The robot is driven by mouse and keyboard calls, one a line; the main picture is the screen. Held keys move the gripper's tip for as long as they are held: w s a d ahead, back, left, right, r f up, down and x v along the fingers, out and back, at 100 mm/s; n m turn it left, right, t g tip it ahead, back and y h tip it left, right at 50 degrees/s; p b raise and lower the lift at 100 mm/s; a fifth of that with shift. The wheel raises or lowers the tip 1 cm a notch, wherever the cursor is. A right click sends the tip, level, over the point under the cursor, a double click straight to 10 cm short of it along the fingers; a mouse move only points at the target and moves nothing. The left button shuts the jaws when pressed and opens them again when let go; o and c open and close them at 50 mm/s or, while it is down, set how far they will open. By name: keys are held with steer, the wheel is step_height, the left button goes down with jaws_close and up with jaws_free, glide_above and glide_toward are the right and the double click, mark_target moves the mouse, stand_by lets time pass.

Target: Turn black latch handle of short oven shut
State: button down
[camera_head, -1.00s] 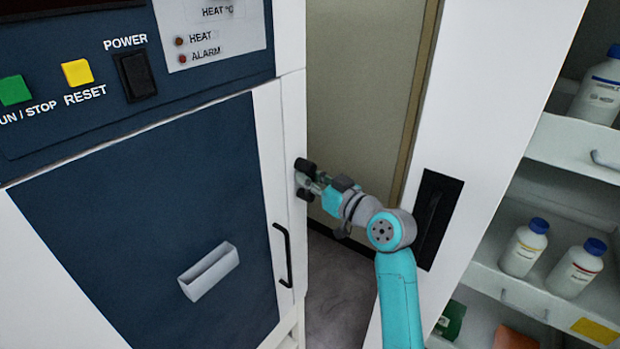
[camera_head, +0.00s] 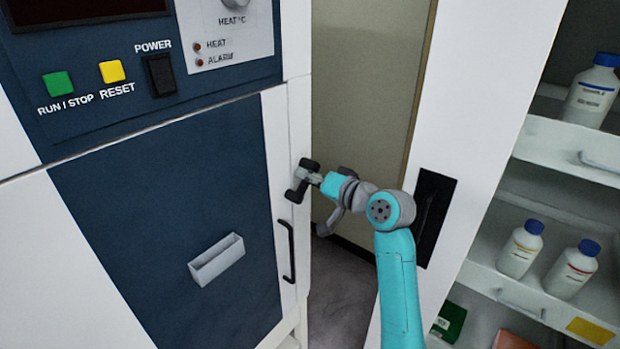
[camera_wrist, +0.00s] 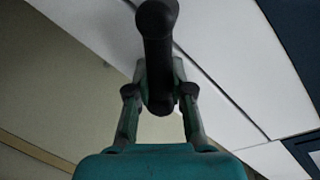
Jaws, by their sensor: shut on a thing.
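The black latch handle (camera_wrist: 155,50) runs down the middle of the wrist view, with a rounded upper end. My gripper (camera_wrist: 159,92) is shut on its lower part, one finger on each side. In the head view my gripper (camera_head: 303,180) is at the right edge of the oven's front, level with the upper part of the blue door (camera_head: 150,220). There the dark finger parts and the handle overlap, so I cannot tell them apart or read the handle's exact angle.
A black bar pull (camera_head: 286,252) is just below my gripper on the door edge. A control panel (camera_head: 120,80) is above the door. A white cabinet (camera_head: 475,90) and shelves with bottles (camera_head: 523,248) stand to the right, beyond a narrow gap.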

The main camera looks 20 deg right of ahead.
steer(key=m, duration=0.2)
steer(key=r+m+g, duration=0.1)
steer(key=m, duration=0.1)
steer(key=shift+s+a+y, duration=0.15)
steer(key=shift+y, duration=0.25)
steer(key=shift+r+m+g+y, duration=0.15)
steer(key=shift+r+m+y, duration=0.05)
steer(key=shift+m, duration=0.6)
steer(key=shift+r+m+g+y, duration=0.15)
steer(key=shift+r+m+y, duration=0.05)
steer(key=shift+m, duration=0.6)
steer(key=c, duration=1)
jaws_free()
steer(key=v, duration=1.2)
